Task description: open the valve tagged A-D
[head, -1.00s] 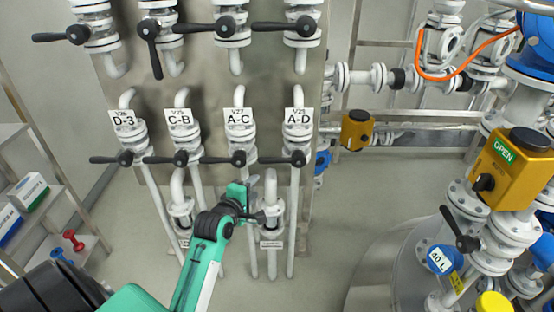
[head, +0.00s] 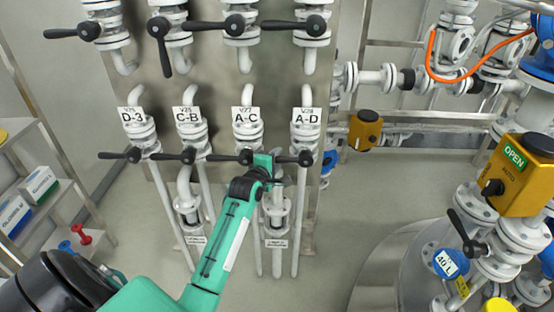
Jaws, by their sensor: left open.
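The valve tagged A-D (head: 307,121) is the rightmost of the lower row on the steel panel. Its black handle (head: 296,158) lies level, pointing left from its hub, across the upright pipe. My left gripper (head: 279,167) is open, in front of the panel at the left part of this handle, and partly hides it. I cannot tell whether the fingers touch the handle or are around it. My right gripper is not in view.
Valves A-C (head: 245,121), C-B (head: 188,122) and D-3 (head: 133,121) stand to the left, their handles also level. An upper row of valves hangs above. A yellow actuator box (head: 366,130) is on piping to the right. Shelves (head: 60,190) stand at the left.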

